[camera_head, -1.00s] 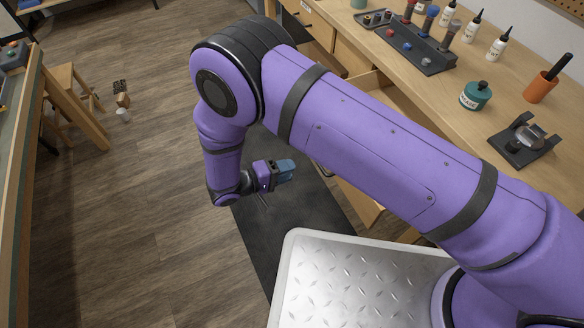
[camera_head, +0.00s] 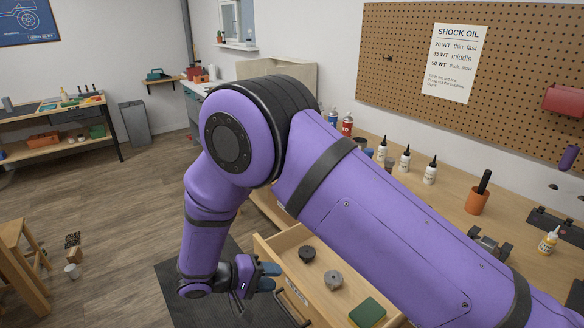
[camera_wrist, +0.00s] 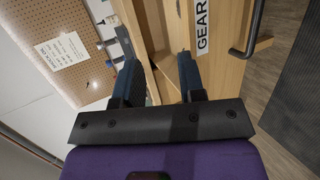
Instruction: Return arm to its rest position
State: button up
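My purple arm reaches out from the lower right in the head view, bends at a large elbow joint and hangs down. My gripper (camera_head: 270,276) is at its lower end, beside the open wooden drawer (camera_head: 268,250). In the wrist view my gripper (camera_wrist: 160,78) shows two dark blue fingers spread apart with nothing between them. The drawer front with a "GEAR" label (camera_wrist: 204,28) shows just beyond the fingers. I cannot tell the exact gap between gripper and drawer.
The drawer holds a dark round part (camera_head: 306,254), a grey round part (camera_head: 333,279) and a green block (camera_head: 367,312). The workbench (camera_head: 455,205) carries bottles and an orange cup (camera_head: 477,201). A wooden stool (camera_head: 18,265) stands at left. Open floor (camera_head: 115,205) lies between.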

jog(key=d+r+m+g+y, duration=0.2)
jog(key=d+r+g+y, duration=0.1)
jog(key=d+r, duration=0.9)
jog(key=d+r+m+g+y, duration=0.1)
jog(key=d+r+g+y, duration=0.15)
jog(key=d+r, duration=0.95)
jog(key=s+d+r+m+t+y, duration=0.1)
jog(key=s+d+r+t+y, duration=0.2)
jog(key=s+d+r, duration=0.3)
jog(key=s+d+r+m+t+y, duration=0.1)
jog(key=s+d+r+t+y, duration=0.2)
jog(key=s, duration=0.9)
jog(key=d+r+y, duration=0.1)
jog(key=d+r, duration=0.2)
jog(key=r, duration=0.2)
jog(key=shift+s+r, duration=0.2)
jog(key=shift+s, duration=0.1)
